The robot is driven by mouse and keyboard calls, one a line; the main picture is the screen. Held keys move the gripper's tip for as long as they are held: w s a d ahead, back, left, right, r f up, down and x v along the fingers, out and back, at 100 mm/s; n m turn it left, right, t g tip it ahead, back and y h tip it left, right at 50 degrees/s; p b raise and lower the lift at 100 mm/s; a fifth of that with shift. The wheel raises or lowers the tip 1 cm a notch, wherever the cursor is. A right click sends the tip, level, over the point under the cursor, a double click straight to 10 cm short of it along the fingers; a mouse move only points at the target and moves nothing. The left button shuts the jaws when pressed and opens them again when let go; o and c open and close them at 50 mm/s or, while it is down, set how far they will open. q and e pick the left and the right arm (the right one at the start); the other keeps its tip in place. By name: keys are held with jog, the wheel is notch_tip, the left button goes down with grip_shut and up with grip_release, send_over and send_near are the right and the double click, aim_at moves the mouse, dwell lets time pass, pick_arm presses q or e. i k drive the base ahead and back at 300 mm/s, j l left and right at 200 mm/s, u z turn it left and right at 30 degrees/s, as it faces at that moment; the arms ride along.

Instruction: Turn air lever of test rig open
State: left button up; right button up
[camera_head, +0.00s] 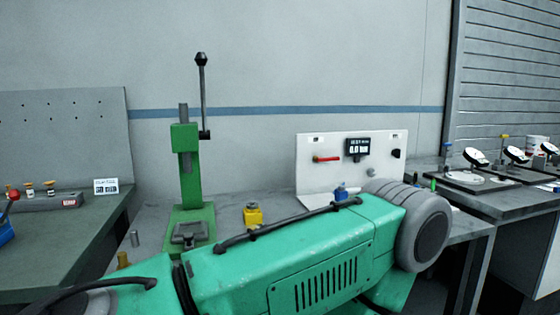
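The test rig (318,182) is a white upright panel on the bench in the middle right of the head view. Its small dark display (357,147) appears to read 0.0 bar. The red air lever (327,159) is on the panel's left half, left of the display, and lies about horizontal. A dark knob (396,154) is at the panel's right side. A green body part of mine fills the lower middle and hides the front of the rig's base. Neither gripper shows, and nothing is seen touching the lever.
A green hand press (187,150) with a tall lever stands left of the rig. A yellow piece (253,215) and a blue piece (342,192) stand on the bench. A green-topped table (50,236) is at left. Dial gauges (476,157) stand on the right bench.

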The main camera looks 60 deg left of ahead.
aim_at(317, 159)
jog(key=u, duration=1.6)
jog(key=i+l+u, duration=0.15)
jog(key=i+l, duration=0.05)
jog(key=l, duration=0.1)
